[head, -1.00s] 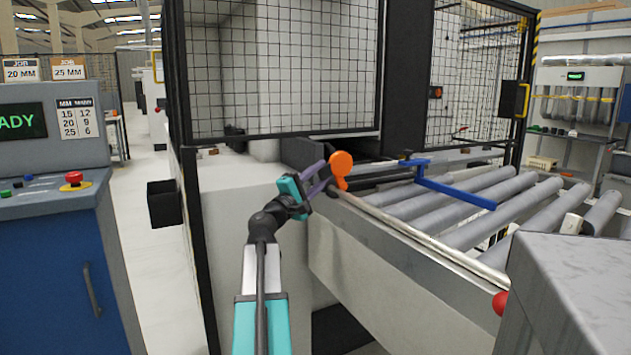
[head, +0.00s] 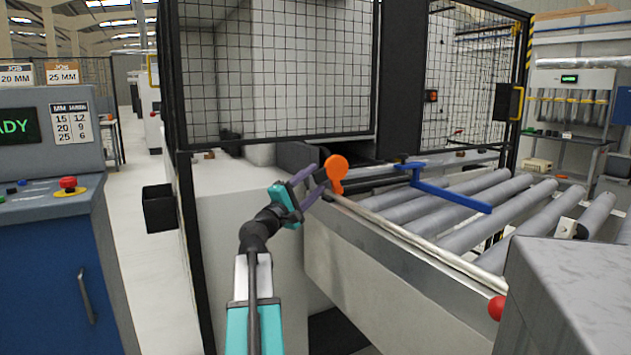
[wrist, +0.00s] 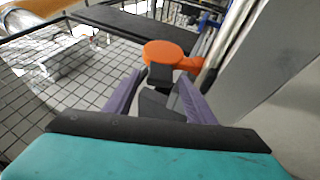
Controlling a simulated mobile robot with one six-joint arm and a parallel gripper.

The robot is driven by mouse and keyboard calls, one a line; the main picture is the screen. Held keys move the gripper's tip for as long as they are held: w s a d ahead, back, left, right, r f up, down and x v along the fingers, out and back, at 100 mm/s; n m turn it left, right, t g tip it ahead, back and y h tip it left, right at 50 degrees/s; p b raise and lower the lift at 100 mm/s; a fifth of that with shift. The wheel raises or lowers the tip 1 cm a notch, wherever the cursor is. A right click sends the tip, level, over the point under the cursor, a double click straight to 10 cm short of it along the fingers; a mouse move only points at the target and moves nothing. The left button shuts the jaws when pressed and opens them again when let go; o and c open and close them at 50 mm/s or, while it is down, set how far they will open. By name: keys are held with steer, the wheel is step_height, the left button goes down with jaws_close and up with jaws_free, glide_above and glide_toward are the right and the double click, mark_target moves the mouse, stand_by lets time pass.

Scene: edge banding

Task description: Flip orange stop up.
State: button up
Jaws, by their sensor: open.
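In the wrist view the orange stop (wrist: 165,54) lies just past the fingertips, near the middle. My gripper (head: 318,180) has purple fingers and is open, just left of the stop in the head view. In the wrist view the fingers (wrist: 160,92) are spread to either side of a dark block below the orange disc. I cannot tell whether they touch the stop.
A blue bar (head: 445,192) crosses the grey rollers (head: 470,234) on the right. A red ball knob (head: 497,308) sits at the rail's near end, beside a grey cabinet (head: 570,300). A mesh guard (head: 275,75) stands behind. A control console (head: 50,200) is at left.

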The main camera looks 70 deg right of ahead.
steer(key=p+v, duration=0.1)
steer(key=v, duration=1.1)
steer(key=shift+s, duration=0.1)
stand_by(0.4)
